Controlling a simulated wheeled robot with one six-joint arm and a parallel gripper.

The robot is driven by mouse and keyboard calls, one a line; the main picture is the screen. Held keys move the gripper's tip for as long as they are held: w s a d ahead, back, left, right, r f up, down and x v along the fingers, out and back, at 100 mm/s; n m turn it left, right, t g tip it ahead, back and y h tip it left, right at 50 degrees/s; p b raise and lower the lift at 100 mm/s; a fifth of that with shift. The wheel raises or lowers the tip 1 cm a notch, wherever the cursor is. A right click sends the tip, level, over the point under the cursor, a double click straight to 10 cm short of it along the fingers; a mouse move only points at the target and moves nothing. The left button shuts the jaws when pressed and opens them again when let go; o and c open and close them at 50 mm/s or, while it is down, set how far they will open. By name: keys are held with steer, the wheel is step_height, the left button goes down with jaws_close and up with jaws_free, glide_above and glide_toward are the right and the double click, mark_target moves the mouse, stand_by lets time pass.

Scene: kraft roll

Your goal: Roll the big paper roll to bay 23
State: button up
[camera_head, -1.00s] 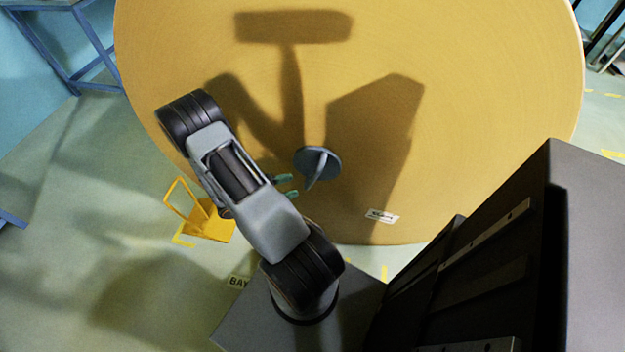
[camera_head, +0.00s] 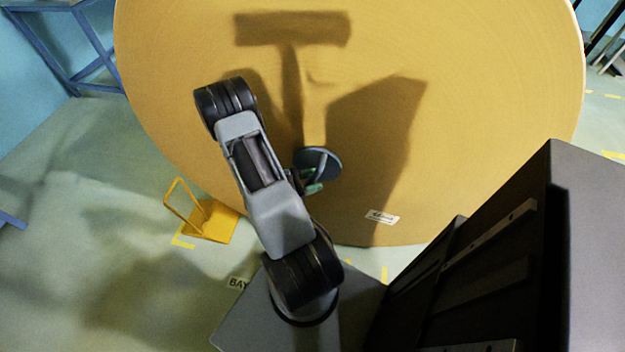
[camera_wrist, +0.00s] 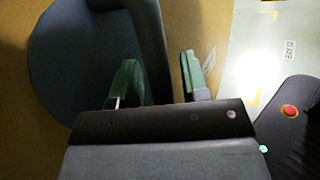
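The big paper roll (camera_head: 480,120) stands on edge, its tan flat face filling most of the head view. My gripper (camera_head: 312,180) is at the disc's lower left, partly hidden by my arm. In the wrist view, the green fingers of my gripper (camera_wrist: 158,72) are apart. The curved bar of the disc (camera_wrist: 80,60) runs between or just behind them, nearer the left finger. A gap shows beside the right finger; contact cannot be told.
A yellow bracket-like stand (camera_head: 212,222) is on the floor at the roll's lower left. A floor label reading "BAY" (camera_head: 238,283) is partly hidden by my body. A blue frame (camera_head: 75,60) stands at the back left. Open floor lies at left.

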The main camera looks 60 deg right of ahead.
jaws_close()
stand_by(1.2)
